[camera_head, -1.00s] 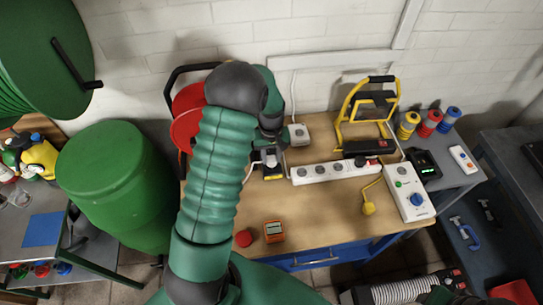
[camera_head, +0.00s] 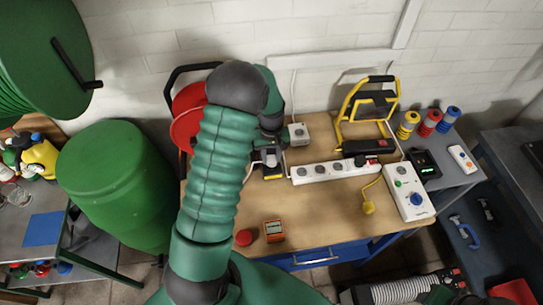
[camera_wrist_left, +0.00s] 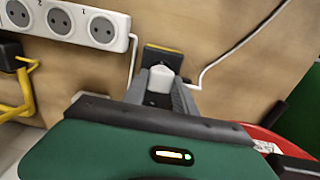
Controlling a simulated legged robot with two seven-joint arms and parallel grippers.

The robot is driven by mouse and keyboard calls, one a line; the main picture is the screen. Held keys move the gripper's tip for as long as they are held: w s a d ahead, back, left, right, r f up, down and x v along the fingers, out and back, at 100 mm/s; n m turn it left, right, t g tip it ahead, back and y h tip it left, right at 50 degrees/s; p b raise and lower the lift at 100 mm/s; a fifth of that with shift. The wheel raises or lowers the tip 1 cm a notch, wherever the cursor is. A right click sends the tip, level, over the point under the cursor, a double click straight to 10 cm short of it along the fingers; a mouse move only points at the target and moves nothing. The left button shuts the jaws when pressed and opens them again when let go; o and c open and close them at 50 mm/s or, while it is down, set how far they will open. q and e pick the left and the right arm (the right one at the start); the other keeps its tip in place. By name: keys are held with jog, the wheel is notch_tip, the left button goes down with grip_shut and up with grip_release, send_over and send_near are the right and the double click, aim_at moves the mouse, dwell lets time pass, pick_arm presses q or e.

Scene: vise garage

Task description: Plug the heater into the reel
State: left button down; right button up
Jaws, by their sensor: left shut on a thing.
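My left gripper (camera_head: 268,150) is low over the left-middle of the bench and partly hidden by my green arm. In the left wrist view its grey fingers (camera_wrist_left: 161,78) are shut on a white plug (camera_wrist_left: 160,84). The plug is at a small black block with a yellow edge (camera_wrist_left: 163,54); I cannot tell whether it is seated in it. The red reel (camera_head: 188,128) with a black frame stands behind my arm, mostly hidden. A bit of red also shows in the wrist view (camera_wrist_left: 268,140). I cannot single out the heater. My right gripper cannot be made out.
A white power strip (camera_head: 330,171) lies right of the gripper, with a white socket box (camera_head: 298,134) behind it.

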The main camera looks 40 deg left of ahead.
pick_arm(q)
jog(key=shift+f, duration=0.5)
jog(key=c, duration=0.9)
grip_release()
notch_tip(320, 180, up, 17)
jog(key=shift+f+b, duration=0.1)
jog(key=shift+b, duration=0.85)
